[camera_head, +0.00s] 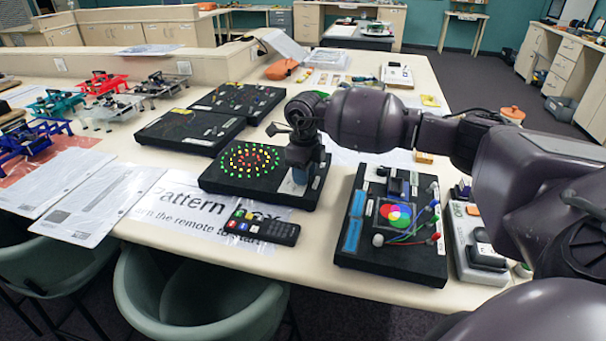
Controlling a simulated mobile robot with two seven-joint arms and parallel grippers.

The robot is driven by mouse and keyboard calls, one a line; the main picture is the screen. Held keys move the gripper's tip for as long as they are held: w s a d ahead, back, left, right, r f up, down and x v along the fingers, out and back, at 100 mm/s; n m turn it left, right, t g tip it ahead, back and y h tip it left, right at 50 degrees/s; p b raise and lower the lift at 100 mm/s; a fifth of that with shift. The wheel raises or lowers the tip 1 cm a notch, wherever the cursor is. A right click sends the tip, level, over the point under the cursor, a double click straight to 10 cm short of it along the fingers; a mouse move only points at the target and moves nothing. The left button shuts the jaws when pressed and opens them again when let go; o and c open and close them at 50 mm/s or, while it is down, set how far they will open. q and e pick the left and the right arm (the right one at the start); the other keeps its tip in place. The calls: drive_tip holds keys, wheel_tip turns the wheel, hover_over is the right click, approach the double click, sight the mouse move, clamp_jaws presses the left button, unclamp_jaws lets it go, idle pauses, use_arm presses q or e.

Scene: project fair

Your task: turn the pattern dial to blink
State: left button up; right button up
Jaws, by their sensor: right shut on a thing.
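The pattern box (230,182) is a black board in the middle of the table. Its rings of yellow, green and red lights (250,159) are lit. My right gripper (301,176) points down at the right end of the box, its arm reaching in from the right. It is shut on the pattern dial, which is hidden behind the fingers. I cannot read the dial's setting or see the word blink. My left gripper is not in view.
A black remote (262,229) lies on a "Pattern Box" sign (160,212) in front. Several dark boards (190,131) lie behind. Small coloured drones (103,83) stand at the left. Green chairs (195,300) line the front edge.

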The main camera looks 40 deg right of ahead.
drive_tip(key=shift+n+b, duration=0.3)
drive_tip(key=shift+n, duration=0.9)
drive_tip(key=o, duration=0.9)
drive_tip(key=shift+o, duration=0.2)
wheel_tip(320, 180, up, 11)
drive_tip(key=shift+f, duration=0.1)
